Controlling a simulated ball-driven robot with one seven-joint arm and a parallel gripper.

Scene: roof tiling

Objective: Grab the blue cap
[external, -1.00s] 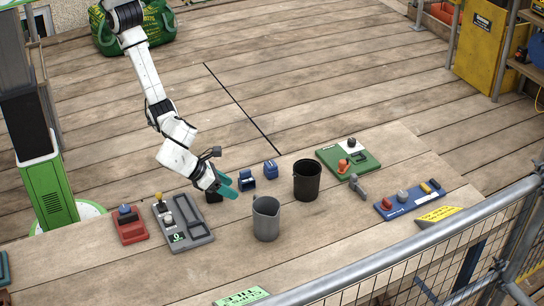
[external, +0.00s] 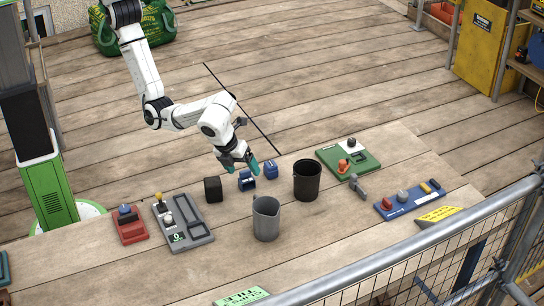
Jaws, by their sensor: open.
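Two small blue objects stand side by side on the wooden table: one (external: 246,184) just below my gripper and one (external: 271,170) a little to its right. I cannot tell which of them is the blue cap. My gripper (external: 242,168) is open, with its teal fingers pointing down above and partly in front of the left blue object. It holds nothing that I can see. Whether a finger touches the blue object cannot be told from this view.
A black block (external: 213,190) stands left of the blue objects. A black cup (external: 307,184) and a grey pitcher (external: 266,222) stand to the right and in front. Grey (external: 190,238), red (external: 131,232), green (external: 330,158) and blue (external: 410,205) trays lie around.

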